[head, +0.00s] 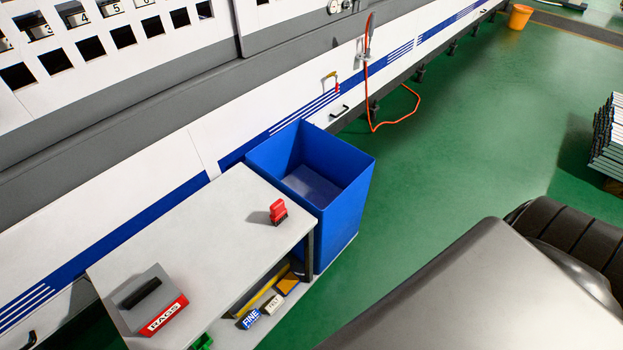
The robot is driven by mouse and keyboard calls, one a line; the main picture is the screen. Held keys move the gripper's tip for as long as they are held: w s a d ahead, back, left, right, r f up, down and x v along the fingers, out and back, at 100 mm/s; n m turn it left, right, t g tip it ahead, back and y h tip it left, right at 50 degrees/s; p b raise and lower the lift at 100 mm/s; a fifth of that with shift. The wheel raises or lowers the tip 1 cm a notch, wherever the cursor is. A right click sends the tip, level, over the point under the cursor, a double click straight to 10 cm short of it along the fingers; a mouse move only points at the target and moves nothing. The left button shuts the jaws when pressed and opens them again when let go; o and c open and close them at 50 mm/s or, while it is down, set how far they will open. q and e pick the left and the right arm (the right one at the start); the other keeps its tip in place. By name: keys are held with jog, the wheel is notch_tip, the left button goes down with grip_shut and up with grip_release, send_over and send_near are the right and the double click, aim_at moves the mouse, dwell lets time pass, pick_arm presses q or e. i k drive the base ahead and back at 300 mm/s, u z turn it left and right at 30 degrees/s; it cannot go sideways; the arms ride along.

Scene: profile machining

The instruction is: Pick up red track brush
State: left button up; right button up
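The red track brush (278,211) stands on the white table top (215,235), near its right end beside the blue bin. It is small, with a red handle part and a dark lower edge. Nothing touches it. Neither my left nor my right gripper shows in the head view, so their positions relative to the brush cannot be seen.
An open blue bin (345,190) adjoins the table's right end. A rags box (150,300) sits at the table's front left. A shelf below holds small boxes (250,318). An orange hose (400,115) hangs from the white machine. Green floor (480,120) lies open to the right.

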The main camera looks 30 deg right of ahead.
aim_at(278, 212)
jog(key=z, duration=2.5)
jog(key=k, duration=0.95)
jog(key=u, duration=0.7)
